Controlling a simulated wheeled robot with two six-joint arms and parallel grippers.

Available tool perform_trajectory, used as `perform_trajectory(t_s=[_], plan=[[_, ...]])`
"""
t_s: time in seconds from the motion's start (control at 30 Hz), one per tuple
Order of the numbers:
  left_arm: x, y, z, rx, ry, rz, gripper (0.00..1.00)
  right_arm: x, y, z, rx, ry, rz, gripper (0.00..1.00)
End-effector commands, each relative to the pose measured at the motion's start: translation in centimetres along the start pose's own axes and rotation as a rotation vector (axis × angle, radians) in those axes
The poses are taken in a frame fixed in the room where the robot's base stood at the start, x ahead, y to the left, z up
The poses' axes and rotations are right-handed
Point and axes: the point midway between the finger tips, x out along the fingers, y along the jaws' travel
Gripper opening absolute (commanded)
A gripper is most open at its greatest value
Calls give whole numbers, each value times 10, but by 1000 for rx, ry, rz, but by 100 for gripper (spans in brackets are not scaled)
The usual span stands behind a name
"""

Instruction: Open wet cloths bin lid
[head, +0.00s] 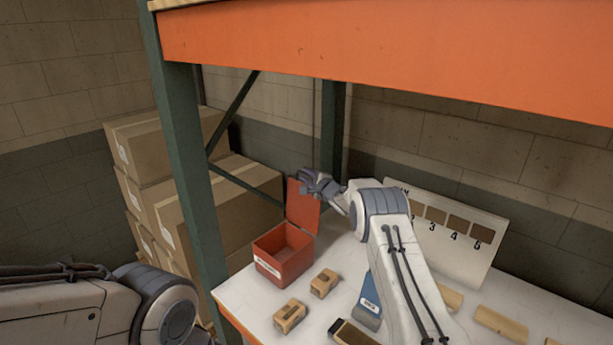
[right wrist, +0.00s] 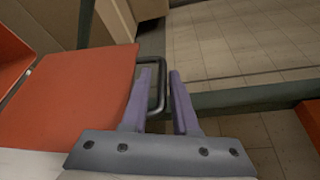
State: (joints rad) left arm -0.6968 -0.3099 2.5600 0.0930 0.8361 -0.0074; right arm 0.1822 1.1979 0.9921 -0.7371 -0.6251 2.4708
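The red wet cloths bin (head: 284,256) stands at the left end of the white shelf, with a white label on its front. Its lid (head: 302,206) is raised upright at the back, and the bin's inside shows. In the right wrist view the lid (right wrist: 75,95) has a dark wire handle (right wrist: 160,88) on its edge. My right gripper (head: 312,181) is at the lid's top edge. In the wrist view its purple fingers (right wrist: 163,85) are slightly apart, with the handle's bar between them and a gap beside the right finger. My left gripper is outside the view.
Wooden blocks (head: 290,315) (head: 324,282) and a blue labelled item (head: 369,308) are near the bin. A numbered panel (head: 460,240) stands behind my right arm. A green rack post (head: 190,170) rises left of the bin. Cardboard boxes (head: 220,220) are stacked behind.

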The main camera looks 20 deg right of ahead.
Motion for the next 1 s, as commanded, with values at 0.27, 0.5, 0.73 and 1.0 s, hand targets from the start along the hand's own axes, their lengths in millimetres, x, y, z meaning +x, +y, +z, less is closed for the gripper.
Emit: perform_trajectory(t_s=[0.27,0.5,0.73,1.0], plan=[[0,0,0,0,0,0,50,0,-1,1,0,-3,-2,44],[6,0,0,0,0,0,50,-9,-1,-2,1,-1,-3,44],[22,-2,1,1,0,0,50,-38,1,-2,0,-1,-3,44],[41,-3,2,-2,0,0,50,-80,2,-1,0,-1,-3,44]])
